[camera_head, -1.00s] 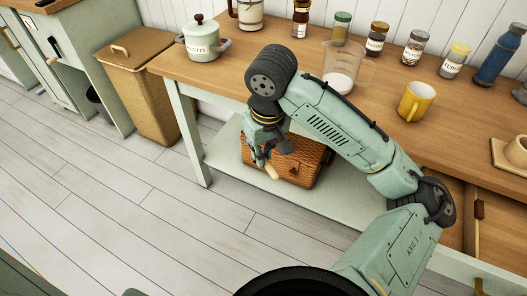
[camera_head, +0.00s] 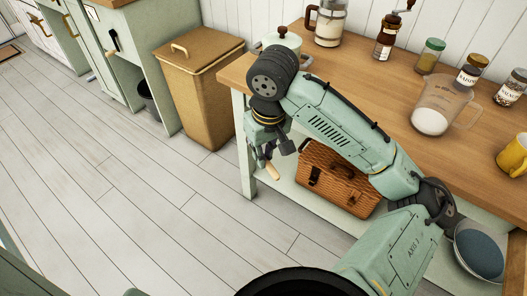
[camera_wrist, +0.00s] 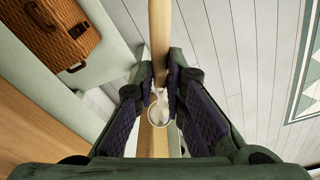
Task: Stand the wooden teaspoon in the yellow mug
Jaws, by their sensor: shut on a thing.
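The yellow mug (camera_head: 515,156) stands upright on the wooden worktop at the right edge of the head view, partly cut off. My gripper (camera_head: 266,150) hangs in front of the worktop's left end. It is shut on the wooden teaspoon, whose pale end (camera_head: 272,171) sticks out below the fingers. In the wrist view, a long wooden length of the teaspoon (camera_wrist: 160,35) runs up from between the fingertips (camera_wrist: 160,88). A pale rounded shape shows between the fingers; I cannot tell what it is. The mug is not in the wrist view.
A measuring jug (camera_head: 437,105), a lidded pot (camera_head: 284,41) partly behind my arm, and several jars stand on the worktop (camera_head: 370,75). A wicker basket (camera_head: 340,178) sits on the shelf below. A brown bin (camera_head: 200,95) stands left. The floor in front is clear.

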